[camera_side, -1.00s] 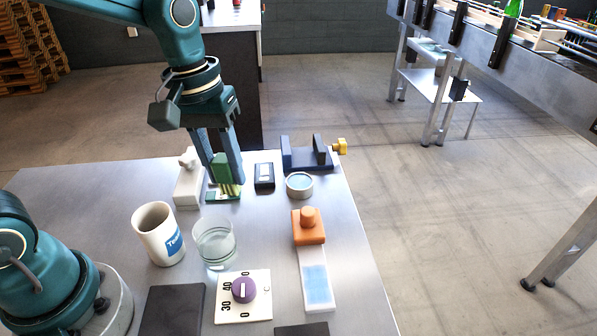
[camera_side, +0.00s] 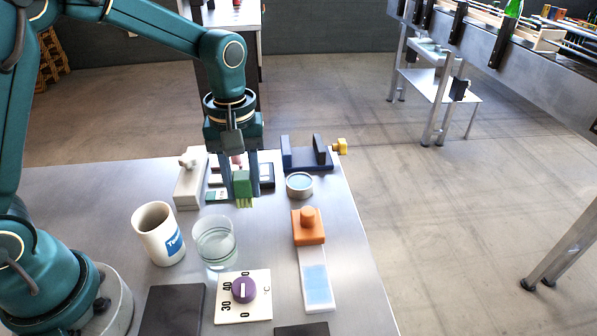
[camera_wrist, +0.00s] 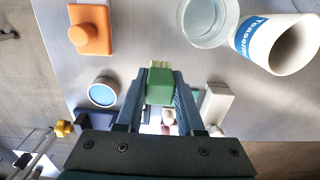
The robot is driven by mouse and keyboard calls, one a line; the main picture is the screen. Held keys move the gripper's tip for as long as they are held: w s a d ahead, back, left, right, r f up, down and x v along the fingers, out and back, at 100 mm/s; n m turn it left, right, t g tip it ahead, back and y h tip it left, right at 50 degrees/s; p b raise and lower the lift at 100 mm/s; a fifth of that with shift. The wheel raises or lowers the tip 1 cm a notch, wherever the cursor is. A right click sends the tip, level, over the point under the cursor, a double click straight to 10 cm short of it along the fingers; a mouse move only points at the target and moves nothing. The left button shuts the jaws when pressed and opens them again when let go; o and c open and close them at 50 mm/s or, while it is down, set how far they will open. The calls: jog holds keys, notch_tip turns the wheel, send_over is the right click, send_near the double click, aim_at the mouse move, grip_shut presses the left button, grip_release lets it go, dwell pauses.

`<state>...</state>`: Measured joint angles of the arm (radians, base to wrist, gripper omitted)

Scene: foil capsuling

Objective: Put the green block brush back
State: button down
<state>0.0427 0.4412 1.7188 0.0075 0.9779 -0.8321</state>
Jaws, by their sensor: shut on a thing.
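The green block brush (camera_side: 242,184) is between the fingers of my gripper (camera_side: 252,183), with its pale yellow bristles pointing down. My gripper is shut on it and holds it above the table, behind the glass of water. In the wrist view the green brush (camera_wrist: 160,84) sits between the two fingertips. Behind it in the side view lies a flat green and white item (camera_side: 217,195), partly hidden by the gripper. Whether the bristles touch anything is hard to tell.
A white block with a knob (camera_side: 189,182) stands left of the gripper. A round blue-topped tin (camera_side: 299,186) and an orange block with a knob (camera_side: 308,226) are to the right. The glass (camera_side: 214,243), mug (camera_side: 158,234) and dial plate (camera_side: 243,296) stand nearer.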

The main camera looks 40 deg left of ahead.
aim_at(253, 206)
jog(key=shift+w+d+f, duration=0.25)
jog(key=shift+d+f, duration=0.2)
jog(key=shift+d, duration=0.2)
jog(key=shift+f, duration=2)
jog(key=c, duration=0.5)
grip_release()
jog(key=shift+f, duration=0.15)
